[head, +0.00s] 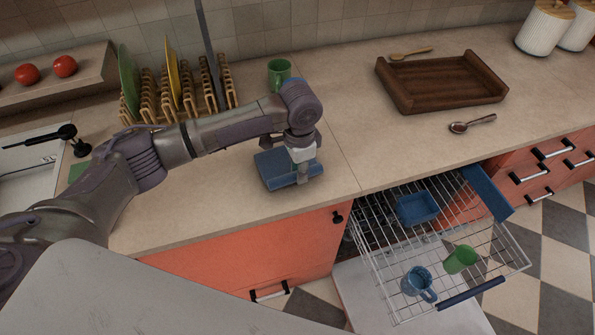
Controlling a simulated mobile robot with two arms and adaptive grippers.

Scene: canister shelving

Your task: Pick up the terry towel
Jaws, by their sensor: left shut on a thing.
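The terry towel (272,171) is a blue, folded block near the front edge of the counter, left of the open dish rack. My left gripper (303,177) reaches down over its right part from above and is shut on it. The fingers and arm hide some of the towel. I cannot tell whether the towel rests on the counter or is slightly lifted. My right gripper is not in view.
A green cup (279,72) stands behind my left arm, beside a wooden plate rack (190,97). A wooden tray (440,82) and a spoon (472,124) lie to the right. A pulled-out dishwasher rack (503,257) sits below the counter. The counter right of the towel is clear.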

